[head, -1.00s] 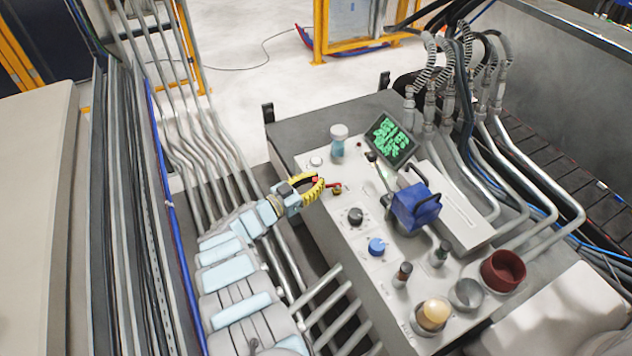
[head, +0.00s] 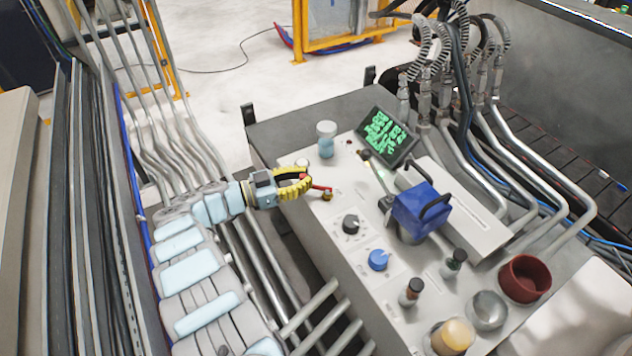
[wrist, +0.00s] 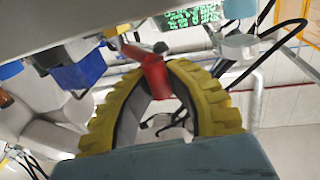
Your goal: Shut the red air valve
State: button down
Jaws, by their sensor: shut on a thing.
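The red air valve is a small red lever (head: 319,187) on a brass body (head: 327,196), on the left part of the light panel in the head view. My gripper (head: 305,180) has yellow ribbed fingers and reaches in from the left. It is shut on the outer end of the lever. In the wrist view the red lever (wrist: 154,75) lies between the curved yellow fingers (wrist: 160,64), its wide end toward me and its narrow end running up to the valve. The valve body is partly hidden there.
A black knob (head: 351,224) and a blue knob (head: 378,260) stand in front of the valve. Behind it are a jar (head: 326,140) and a screen with green text (head: 387,136). A blue block with a handle (head: 421,208) stands to the right. Pipes run below my arm.

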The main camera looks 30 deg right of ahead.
jog(key=shift+w+g+b, duration=0.15)
jog(key=shift+g+b, duration=0.15)
jog(key=shift+b, duration=0.25)
jog(key=c, duration=1)
grip_release()
jog(key=shift+a, duration=0.2)
jog(key=shift+d, duration=0.15)
jog(key=shift+r, duration=4.95)
